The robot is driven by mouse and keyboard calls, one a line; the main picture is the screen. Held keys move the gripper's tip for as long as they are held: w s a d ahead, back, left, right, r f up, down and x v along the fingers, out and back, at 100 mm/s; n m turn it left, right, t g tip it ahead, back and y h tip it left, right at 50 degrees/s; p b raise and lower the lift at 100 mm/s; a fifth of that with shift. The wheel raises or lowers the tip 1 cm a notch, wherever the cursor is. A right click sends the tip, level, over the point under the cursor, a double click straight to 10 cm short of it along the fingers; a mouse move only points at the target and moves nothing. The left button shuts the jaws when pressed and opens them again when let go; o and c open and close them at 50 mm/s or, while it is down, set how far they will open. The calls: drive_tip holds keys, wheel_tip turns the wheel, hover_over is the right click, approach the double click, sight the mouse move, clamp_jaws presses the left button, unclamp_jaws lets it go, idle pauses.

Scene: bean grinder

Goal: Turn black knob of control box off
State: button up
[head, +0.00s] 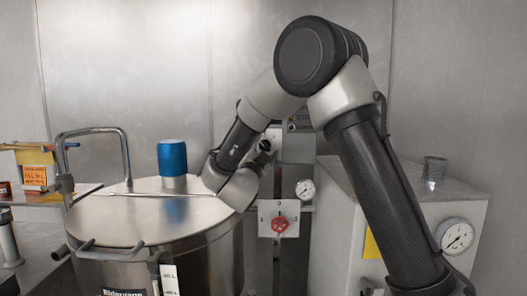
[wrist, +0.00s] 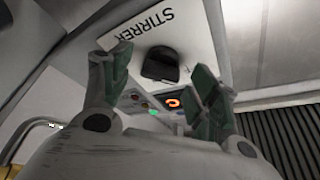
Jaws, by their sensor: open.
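In the wrist view, the black knob (wrist: 160,66) sits on a pale panel (wrist: 185,25) of the control box, under the word STIRRER, which appears upside down. My gripper (wrist: 162,62) is open, with one green-padded finger to the left of the knob and the other to its right. The knob shows between the fingertips, and I see no clear contact. In the head view, a small part of the control box (head: 299,127) shows behind my arm.
A large steel drum (head: 110,220) with a blue cylinder (head: 172,158) on its lid stands at the left. A box with a red knob (head: 279,223) is below my arm. A cabinet with a gauge (head: 456,237) stands at the right. Lit buttons (wrist: 153,112) are below the black knob.

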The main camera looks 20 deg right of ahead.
drive_tip(key=v, duration=1.2)
